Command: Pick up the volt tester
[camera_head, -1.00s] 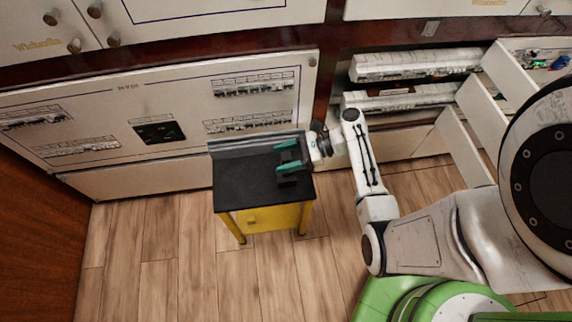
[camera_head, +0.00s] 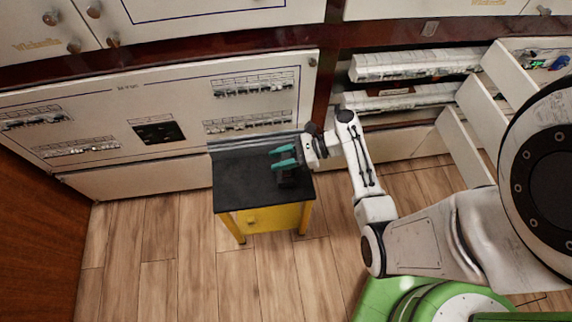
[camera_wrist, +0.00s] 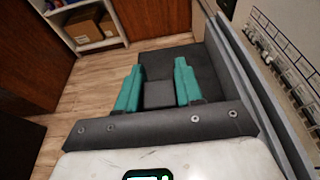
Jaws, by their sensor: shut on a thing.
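The volt tester (camera_wrist: 159,95) appears as a dark grey block between the two teal fingers in the wrist view, touching them on both sides. My gripper (camera_wrist: 158,88) is shut on it. In the head view, my gripper (camera_head: 284,157) is over the right part of the black top (camera_head: 240,185) of a small yellow cabinet. The tester is hard to make out there against the dark top, and I cannot tell whether it still touches the surface.
The yellow cabinet (camera_head: 268,218) stands on a wooden floor before a white breaker panel (camera_head: 160,100). A grey raised edge (camera_head: 245,142) runs along its back. Open white drawers (camera_head: 465,145) stand at the right. Floor to the cabinet's left and front is clear.

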